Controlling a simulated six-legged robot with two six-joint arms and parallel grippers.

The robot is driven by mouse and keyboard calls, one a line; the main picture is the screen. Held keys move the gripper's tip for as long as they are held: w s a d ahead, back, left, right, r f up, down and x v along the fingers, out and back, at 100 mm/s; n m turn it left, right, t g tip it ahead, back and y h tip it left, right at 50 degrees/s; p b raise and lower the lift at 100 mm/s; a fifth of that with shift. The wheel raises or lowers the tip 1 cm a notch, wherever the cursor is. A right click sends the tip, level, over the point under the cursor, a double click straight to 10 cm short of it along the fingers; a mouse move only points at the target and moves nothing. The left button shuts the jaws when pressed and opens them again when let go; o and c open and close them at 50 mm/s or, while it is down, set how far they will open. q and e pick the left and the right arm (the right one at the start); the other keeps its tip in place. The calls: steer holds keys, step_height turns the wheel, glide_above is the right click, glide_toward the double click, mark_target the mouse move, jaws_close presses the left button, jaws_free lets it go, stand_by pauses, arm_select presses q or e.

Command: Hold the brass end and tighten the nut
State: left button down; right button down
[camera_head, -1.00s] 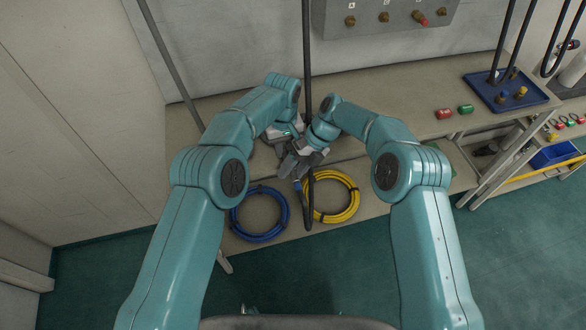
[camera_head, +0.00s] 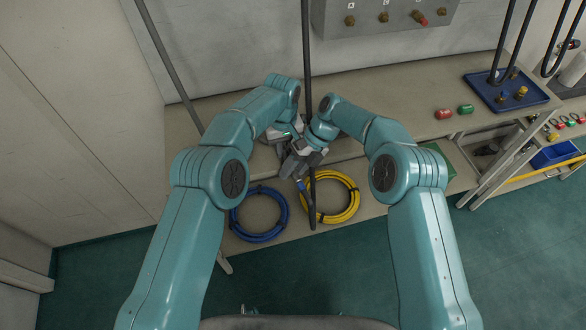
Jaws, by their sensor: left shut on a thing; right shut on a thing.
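My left gripper (camera_head: 280,131) is shut over the bench, close to the black hose. My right gripper (camera_head: 291,170) is just below it in the head view, also shut, its grey fingers pointing down and left. The two grippers are nearly touching. The brass end and the nut do not show; the grippers and wrists cover them, so the exact grip is hidden. A black hose (camera_head: 307,55) comes down from above to the grippers. A dark hose length (camera_head: 312,205) runs below them, across the yellow coil.
A blue hose coil (camera_head: 259,238) and a yellow hose coil (camera_head: 347,211) lie on the lower shelf. A grey panel (camera_head: 375,16) with brass fittings is at the back. A red cap (camera_head: 443,114), a green cap (camera_head: 466,109) and a blue tray (camera_head: 485,99) are at the right.

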steer(key=shift+w+a+r+y, duration=0.1)
steer(key=shift+w+y, duration=0.05)
steer(key=shift+y, duration=0.45)
steer(key=shift+w+g, duration=0.15)
steer(key=shift+g, duration=0.15)
steer(key=shift+g+y, duration=0.3)
steer(key=shift+y, duration=1.1)
steer(key=c, duration=1)
jaws_free()
steer(key=shift+r, duration=0.1)
steer(key=shift+o, duration=0.2)
steer(key=shift+s, duration=0.2)
